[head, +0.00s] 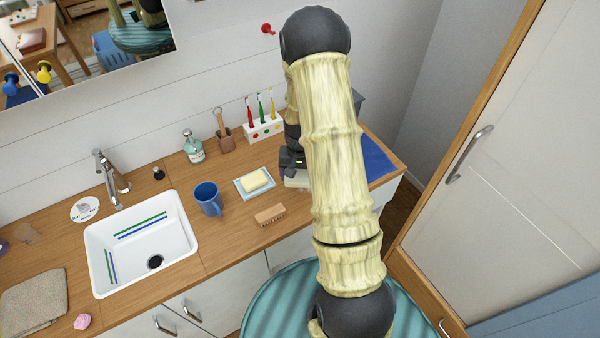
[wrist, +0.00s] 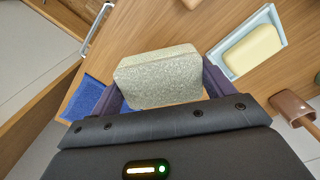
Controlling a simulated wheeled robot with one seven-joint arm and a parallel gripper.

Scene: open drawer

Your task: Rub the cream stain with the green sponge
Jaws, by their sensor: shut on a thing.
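My gripper (head: 291,163) is above the right part of the wooden counter, partly hidden by my arm in the head view. In the wrist view my gripper (wrist: 160,88) is shut on a pale grey-green, speckled block, which looks like the green sponge (wrist: 160,78). A finger stands at each end of it. A pale edge of the sponge (head: 297,180) shows under the gripper in the head view. A faint tan patch (head: 29,233) lies on the counter left of the sink. I cannot tell whether it is the cream stain.
The white sink (head: 107,236) is further left; a blue cloth (head: 378,158) lies right.

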